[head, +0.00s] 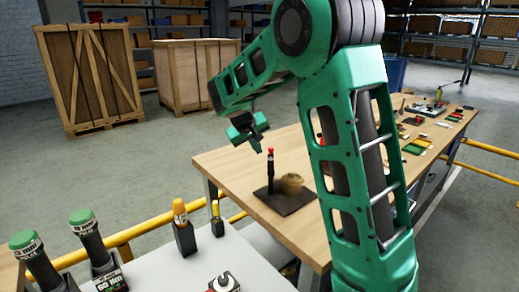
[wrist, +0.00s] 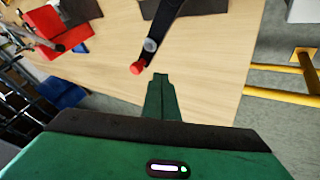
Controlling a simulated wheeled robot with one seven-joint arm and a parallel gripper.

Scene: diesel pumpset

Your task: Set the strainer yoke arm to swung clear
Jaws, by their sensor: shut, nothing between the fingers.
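The strainer yoke arm appears to be the black bar with a red knob (head: 270,168), standing upright on a dark base plate (head: 298,204) beside a tan, rounded strainer body (head: 291,184). In the wrist view the black bar (wrist: 162,27) reaches down from the top edge, with a grey round spot and its red tip (wrist: 137,68) lowest. My gripper (head: 257,149) is above and slightly left of the red knob in the head view. Its green fingers (wrist: 160,78) are shut and empty, with the tips close to the red tip in the picture. I cannot tell whether they touch.
The wooden bench (head: 230,165) has free room around the plate. Several small items lie farther along it. A light grey table (head: 180,268) in front holds green-capped and orange-capped handles. A red item (wrist: 50,30) is at the left in the wrist view. Yellow rails (wrist: 285,95) run beside the bench.

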